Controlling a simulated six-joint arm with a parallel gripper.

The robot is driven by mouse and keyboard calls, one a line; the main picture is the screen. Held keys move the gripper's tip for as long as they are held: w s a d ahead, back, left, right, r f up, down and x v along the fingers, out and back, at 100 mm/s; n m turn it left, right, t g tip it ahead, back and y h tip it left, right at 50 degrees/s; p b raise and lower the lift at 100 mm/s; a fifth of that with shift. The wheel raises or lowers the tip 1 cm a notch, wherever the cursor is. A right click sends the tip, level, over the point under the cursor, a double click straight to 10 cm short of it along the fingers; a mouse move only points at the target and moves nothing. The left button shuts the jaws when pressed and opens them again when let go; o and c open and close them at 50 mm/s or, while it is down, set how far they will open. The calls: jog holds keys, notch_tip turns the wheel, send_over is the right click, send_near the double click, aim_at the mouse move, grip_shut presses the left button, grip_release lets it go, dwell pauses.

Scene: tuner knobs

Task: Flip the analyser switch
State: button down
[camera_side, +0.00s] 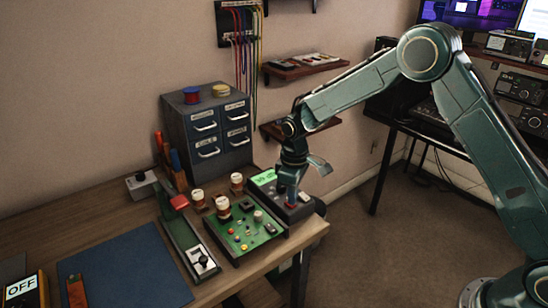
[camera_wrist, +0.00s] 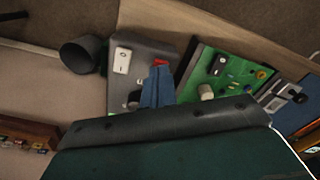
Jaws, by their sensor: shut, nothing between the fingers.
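The analyser (camera_side: 270,188) is a grey box with a lit green screen at the right end of the bench; it also shows in the wrist view (camera_wrist: 145,48). A red part (camera_wrist: 160,62) shows at my fingertips, beside the rocker. My gripper (camera_side: 290,203) is shut and empty, pointing down over the analyser; its blue-grey fingers also show in the wrist view (camera_wrist: 159,70). I cannot tell whether the fingertips touch the red part. The fingers partly hide the box.
A green circuit board (camera_side: 245,232) with knobs lies beside the analyser. Brown-and-white jars (camera_side: 222,207) stand behind it. A grey drawer cabinet (camera_side: 208,125) stands at the back. A blue mat (camera_side: 125,268) lies at left, near an OFF sign (camera_side: 22,288). The bench edge is close.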

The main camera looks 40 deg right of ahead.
jog(key=shift+f, duration=0.5)
dwell(0.5)
jog(key=shift+r, duration=0.1)
jog(key=shift+r, duration=3.45)
